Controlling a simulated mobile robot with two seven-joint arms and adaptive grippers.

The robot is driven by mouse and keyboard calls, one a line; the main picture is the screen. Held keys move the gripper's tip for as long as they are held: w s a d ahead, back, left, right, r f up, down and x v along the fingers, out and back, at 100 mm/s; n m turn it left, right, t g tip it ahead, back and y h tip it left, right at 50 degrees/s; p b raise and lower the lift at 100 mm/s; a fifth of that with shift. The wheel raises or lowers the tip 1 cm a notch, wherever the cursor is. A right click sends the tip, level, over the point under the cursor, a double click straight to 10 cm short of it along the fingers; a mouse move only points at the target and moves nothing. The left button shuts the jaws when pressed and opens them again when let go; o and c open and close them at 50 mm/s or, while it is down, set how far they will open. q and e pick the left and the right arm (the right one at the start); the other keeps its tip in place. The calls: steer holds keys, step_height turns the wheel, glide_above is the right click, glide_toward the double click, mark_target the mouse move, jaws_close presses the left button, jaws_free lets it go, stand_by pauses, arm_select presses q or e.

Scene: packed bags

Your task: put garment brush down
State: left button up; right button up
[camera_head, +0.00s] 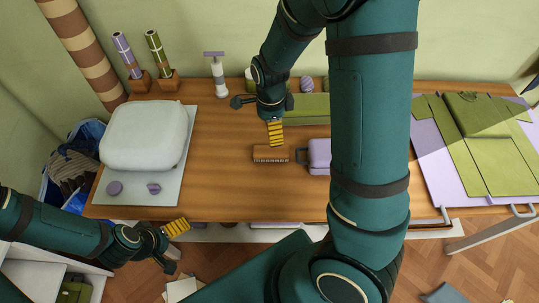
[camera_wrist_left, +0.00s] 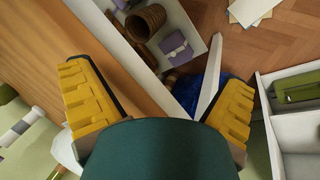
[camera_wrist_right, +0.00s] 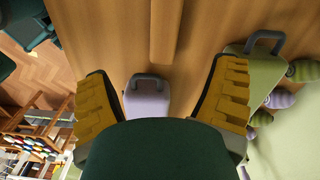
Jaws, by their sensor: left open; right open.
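The garment brush (camera_head: 271,154) is a brown wooden bar with a row of bristles along its near edge. It lies on the wooden table (camera_head: 230,190), left of a small purple case. In the right wrist view the brush (camera_wrist_right: 166,28) shows at the top, ahead of the fingers and apart from them. My right gripper (camera_head: 275,134) is open and empty, just behind the brush in the head view. My left gripper (camera_head: 176,228) is open and empty by the table's front edge; its yellow fingers also show spread in the left wrist view (camera_wrist_left: 160,100).
The purple case (camera_head: 319,156) is partly hidden by my right arm. A green case (camera_wrist_right: 260,75) stands behind. A white cushion (camera_head: 145,135) lies on a grey mat (camera_head: 175,190) at left. Folded green clothes (camera_head: 475,140) lie at right. The table's front middle is clear.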

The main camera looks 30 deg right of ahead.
mark_target(271, 150)
steer(key=f+m+b, duration=0.1)
steer(key=f, duration=0.3)
steer(key=f+m+b, duration=0.1)
steer(key=f+b, duration=0.1)
steer(key=f, duration=0.3)
steer(key=f+b, duration=0.1)
steer(key=f, duration=0.3)
steer(key=shift+w+d+f+m, duration=0.2)
steer(key=shift+w+m, duration=0.05)
steer(key=shift+m, duration=0.15)
steer(key=c, duration=1.4)
arm_select(q)
steer(key=f, duration=0.1)
steer(key=s+f, duration=0.1)
steer(key=f, duration=0.2)
steer(key=shift+s+f, duration=0.15)
steer(key=shift+s, duration=0.1)
arm_select(e)
steer(key=shift+o, duration=0.2)
steer(key=shift+r, duration=0.15)
arm_select(q)
steer(key=r+p, duration=0.1)
steer(key=w+r+p, duration=0.1)
steer(key=shift+r, duration=0.4)
arm_select(e)
step_height(271, 150, up, 10)
steer(key=shift+f, duration=0.1)
